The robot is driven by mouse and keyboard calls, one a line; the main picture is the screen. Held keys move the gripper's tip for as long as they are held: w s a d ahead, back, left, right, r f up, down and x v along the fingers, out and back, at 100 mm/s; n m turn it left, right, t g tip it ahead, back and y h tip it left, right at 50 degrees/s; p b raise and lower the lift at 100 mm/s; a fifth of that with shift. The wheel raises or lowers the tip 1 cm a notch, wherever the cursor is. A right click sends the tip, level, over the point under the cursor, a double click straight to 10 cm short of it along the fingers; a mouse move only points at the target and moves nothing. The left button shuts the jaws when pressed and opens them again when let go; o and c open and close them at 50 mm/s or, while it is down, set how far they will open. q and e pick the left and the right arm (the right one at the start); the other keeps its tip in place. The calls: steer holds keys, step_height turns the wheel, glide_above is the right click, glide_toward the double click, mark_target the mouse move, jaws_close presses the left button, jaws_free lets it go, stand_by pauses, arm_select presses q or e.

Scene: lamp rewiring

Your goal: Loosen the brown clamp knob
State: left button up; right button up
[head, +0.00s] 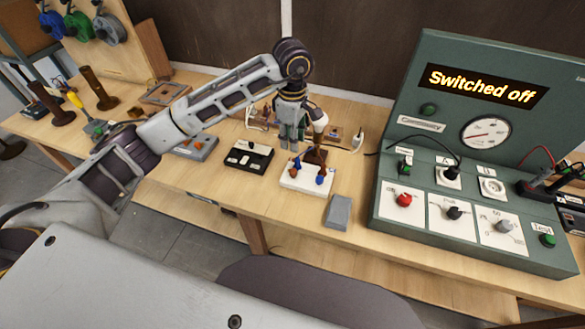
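A white terminal block (301,184) lies on the bench with small blue and brown knobs on top. My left gripper (291,146) points down just behind the block, above the bench, apart from the brown knob as far as I can see. Its fingertips are small and dark, and their gap is unclear. My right gripper is not in view.
A green test panel (440,120) reading "Switched off" stands at the right. A grey block (338,212) lies at the front edge. A black switch box (248,157) sits left of the terminal block. Wired fittings lie behind my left gripper. Cable spools (80,27) hang at the far left.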

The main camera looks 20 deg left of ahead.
mark_target(293, 170)
arm_select(q)
steer(key=shift+f, duration=0.15)
steer(key=shift+f+p, duration=1.35)
steer(key=shift+f, duration=5.45)
jaws_close()
